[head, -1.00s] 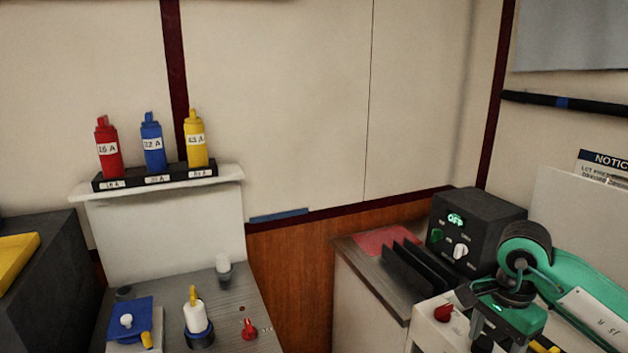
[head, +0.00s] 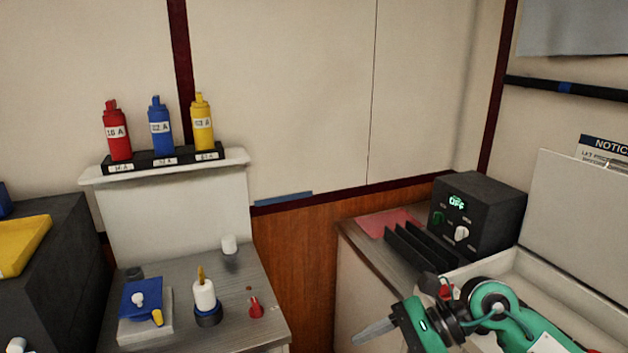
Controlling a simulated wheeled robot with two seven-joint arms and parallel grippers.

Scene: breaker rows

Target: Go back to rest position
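My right arm, teal and black, comes in at the lower right. Its gripper (head: 368,333) points left and a little down, in the gap between the grey bench and the right-hand counter. A grey finger shows side-on, with nothing seen held in it. The edge-on view hides whether the fingers are apart. My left gripper is not in view.
The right arm passes in front of an open white bin (head: 572,290). A black box reading OFF (head: 478,215) stands behind it. Red, blue (head: 160,128) and yellow bottles stand in a rack.

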